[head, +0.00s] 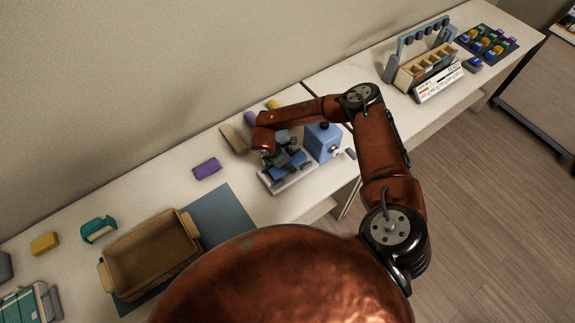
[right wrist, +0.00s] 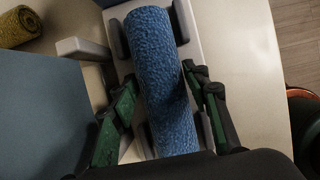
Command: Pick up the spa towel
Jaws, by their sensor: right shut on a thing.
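The spa towel is a blue, rough-textured roll (right wrist: 160,75), running lengthwise through the right wrist view. My right gripper (right wrist: 162,115) is shut on it, with one green-and-black finger on each side. The towel lies over a pale rack (right wrist: 85,48) with short posts; I cannot tell whether it still touches it. In the head view my right gripper (head: 284,160) points down over the pale rack (head: 290,183), and largely hides the towel. My left gripper is not in view.
A blue box-shaped device (head: 323,142) stands just right of the rack. A purple roll (head: 207,169) and a beige roll (head: 233,139) lie to the left. A brown basket (head: 152,255) stands on a grey-blue mat (head: 222,212). A wooden organiser (head: 428,70) stands far right.

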